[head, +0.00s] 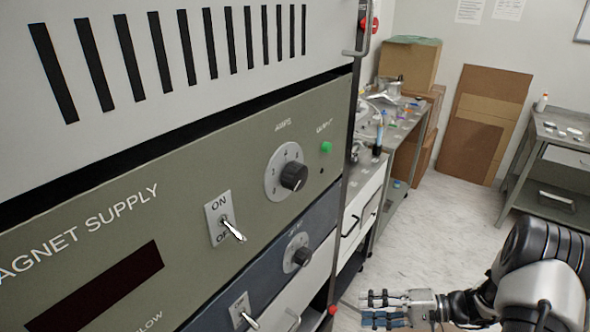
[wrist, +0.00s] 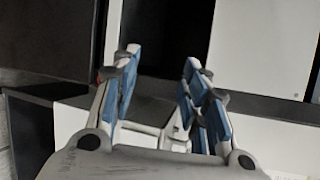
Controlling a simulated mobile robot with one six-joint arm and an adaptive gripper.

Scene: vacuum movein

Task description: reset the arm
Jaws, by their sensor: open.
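My gripper (head: 384,309) is at the lower right of the head view, at the end of my dark and silver arm. Its fingers point left, toward the lower front of the equipment rack. In the wrist view my gripper (wrist: 160,90) has its two blue-padded fingers spread apart with nothing between them. Beyond the fingers are white and black panels, and a pale handle-like bar shows between the fingers. I cannot tell how far the bar is from them.
A rack with a green magnet supply panel (head: 130,235) fills the left, with an ON/OFF switch (head: 231,229) and a knob (head: 294,176). A cluttered bench (head: 395,150) stands behind it. Cardboard (head: 485,125) leans on the back wall. A table (head: 560,150) is at right. The floor (head: 450,225) between is clear.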

